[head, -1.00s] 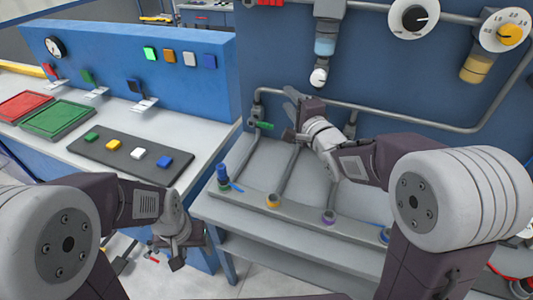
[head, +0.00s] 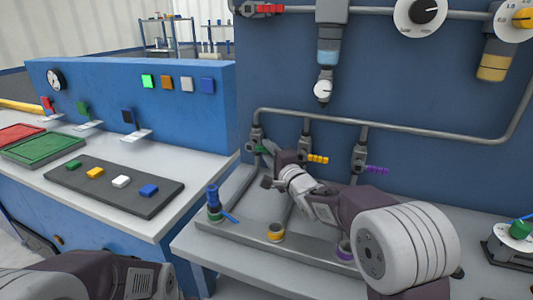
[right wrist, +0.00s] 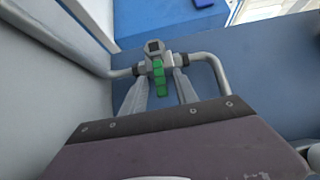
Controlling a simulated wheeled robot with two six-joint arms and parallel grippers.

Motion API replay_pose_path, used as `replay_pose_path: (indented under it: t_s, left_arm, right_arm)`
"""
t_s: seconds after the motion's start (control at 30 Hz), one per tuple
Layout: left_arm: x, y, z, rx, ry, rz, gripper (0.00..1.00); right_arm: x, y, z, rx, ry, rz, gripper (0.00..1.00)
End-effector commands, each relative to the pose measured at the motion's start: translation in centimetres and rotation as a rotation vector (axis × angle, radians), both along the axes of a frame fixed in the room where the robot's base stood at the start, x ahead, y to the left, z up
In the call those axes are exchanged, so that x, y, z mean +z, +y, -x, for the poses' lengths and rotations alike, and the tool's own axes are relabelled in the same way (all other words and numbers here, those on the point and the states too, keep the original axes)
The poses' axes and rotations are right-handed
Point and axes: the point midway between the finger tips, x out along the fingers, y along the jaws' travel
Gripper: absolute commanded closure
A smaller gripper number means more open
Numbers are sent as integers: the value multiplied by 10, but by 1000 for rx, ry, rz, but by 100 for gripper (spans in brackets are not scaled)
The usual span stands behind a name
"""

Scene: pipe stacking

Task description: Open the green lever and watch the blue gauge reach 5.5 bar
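The green lever (head: 262,149) is on the leftmost valve of the blue wall panel, at the end of the grey pipe. My right gripper (head: 268,166) is right at this valve and partly covers it. In the right wrist view the green lever (right wrist: 159,78) lies between my two spread fingers (right wrist: 158,88), with gaps showing beside it. A unit with a blue bowl (head: 328,52) hangs on the panel with a small white round gauge (head: 322,90) below it; its reading is too small to tell. My left gripper is out of view.
Valves with a yellow lever (head: 317,159) and a purple lever (head: 377,170) stand to the right on the same pipe. A blue cylinder (head: 213,196) stands on the lower manifold. At left, a bench carries a dark tray (head: 106,191) with coloured blocks.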

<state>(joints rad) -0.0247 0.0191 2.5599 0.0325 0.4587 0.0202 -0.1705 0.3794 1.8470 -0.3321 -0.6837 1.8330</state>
Motion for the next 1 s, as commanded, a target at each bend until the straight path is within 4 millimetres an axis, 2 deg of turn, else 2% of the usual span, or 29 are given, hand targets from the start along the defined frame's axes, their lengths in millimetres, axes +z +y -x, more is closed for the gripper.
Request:
replay_pose_path:
  t_s: [0.17, 0.43, 0.57, 1.0]
  left_arm:
    - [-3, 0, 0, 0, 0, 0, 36]
    - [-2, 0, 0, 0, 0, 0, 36]
    - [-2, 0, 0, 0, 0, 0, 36]
    - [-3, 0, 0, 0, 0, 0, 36]
  right_arm:
    - [0, 6, -15, 0, 0, 1, 65]
    - [0, 6, -17, 0, 1, 1, 65]
    - [0, 6, -17, -1, 1, 1, 100]
    - [0, 6, -17, -1, 1, 1, 100]
